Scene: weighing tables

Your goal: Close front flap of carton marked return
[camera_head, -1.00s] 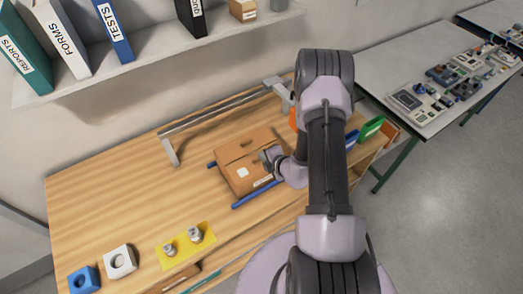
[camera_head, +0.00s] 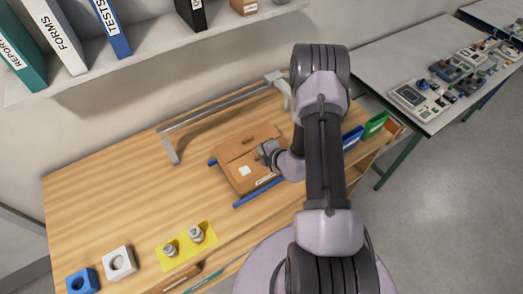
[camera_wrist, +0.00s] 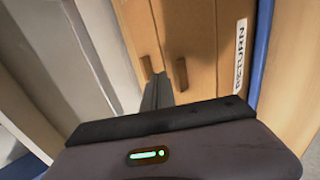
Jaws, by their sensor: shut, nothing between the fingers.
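The brown cardboard carton (camera_head: 235,171) sits on the wooden table between blue strips, with a white square label on top. In the wrist view, a white label reading RETURN (camera_wrist: 240,58) runs along the carton (camera_wrist: 207,35) near its right edge. My gripper (camera_head: 262,153) is shut and empty, low over the carton's right part. In the wrist view its fingertips (camera_wrist: 157,80) are at or just above the cardboard, beside a dark slot-like mark; contact cannot be told. My arm hides the carton's right side. How far the front flap stands open cannot be told.
A grey metal rail (camera_head: 215,112) stands behind the carton. Blue and green items (camera_head: 375,125) stand right of my arm. The table's left middle is clear.

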